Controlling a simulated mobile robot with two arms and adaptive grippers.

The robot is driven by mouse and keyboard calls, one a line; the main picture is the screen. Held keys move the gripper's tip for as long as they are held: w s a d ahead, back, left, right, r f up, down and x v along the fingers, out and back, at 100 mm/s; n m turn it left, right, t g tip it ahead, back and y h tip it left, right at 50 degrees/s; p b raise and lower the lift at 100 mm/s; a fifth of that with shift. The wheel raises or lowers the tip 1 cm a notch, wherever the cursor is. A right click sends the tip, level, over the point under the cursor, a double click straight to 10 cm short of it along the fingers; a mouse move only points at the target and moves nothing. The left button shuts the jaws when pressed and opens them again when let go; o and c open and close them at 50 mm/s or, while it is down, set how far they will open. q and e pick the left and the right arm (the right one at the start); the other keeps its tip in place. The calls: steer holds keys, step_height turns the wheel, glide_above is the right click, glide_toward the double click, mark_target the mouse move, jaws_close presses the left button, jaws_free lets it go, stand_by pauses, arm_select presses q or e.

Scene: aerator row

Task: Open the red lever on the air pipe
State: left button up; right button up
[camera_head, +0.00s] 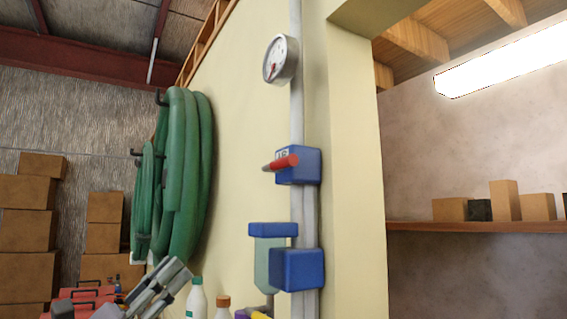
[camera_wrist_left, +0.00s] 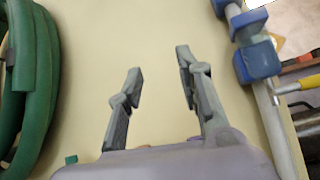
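The red lever (camera_head: 284,163) sits on a blue valve block (camera_head: 306,166) on the grey vertical air pipe (camera_head: 297,110) and points left across the pipe. My left gripper (camera_head: 177,271) is low and left of the lever in the head view, well apart from it. In the left wrist view the two fingers of this gripper (camera_wrist_left: 158,62) are spread, with only bare wall between them. The pipe with blue blocks (camera_wrist_left: 258,60) runs to the right of the fingers there. I cannot make out the red lever in that view. My right gripper is in neither view.
Green hoses (camera_head: 182,170) hang on the wall left of the pipe. A gauge (camera_head: 281,59) is above the lever and a blue filter unit (camera_head: 295,269) below it. Bottles (camera_head: 197,301) stand at the bottom. The wall between hoses and lever is clear.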

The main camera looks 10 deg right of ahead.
arm_select(q)
steer(key=s+d+r+m+g+h, duration=0.15)
steer(key=s+r+m+g, duration=0.35)
steer(key=r+m+g, duration=0.6)
steer(key=m+g+y, duration=0.3)
steer(key=m+y, duration=0.2)
steer(key=m, duration=0.8)
glide_toward(278, 165)
steer(key=d+p, duration=0.2)
steer(key=d, duration=0.1)
steer(key=d+r+p, duration=0.1)
steer(key=d+p, duration=0.1)
steer(key=d, duration=0.2)
steer(key=d+p, duration=0.2)
steer(key=d, duration=0.1)
steer(key=shift+s+d+r+p, duration=0.2)
steer(key=shift+d+r+p, duration=0.1)
steer(key=shift+d+r, duration=0.1)
steer(key=shift+c, duration=0.2)
jaws_close()
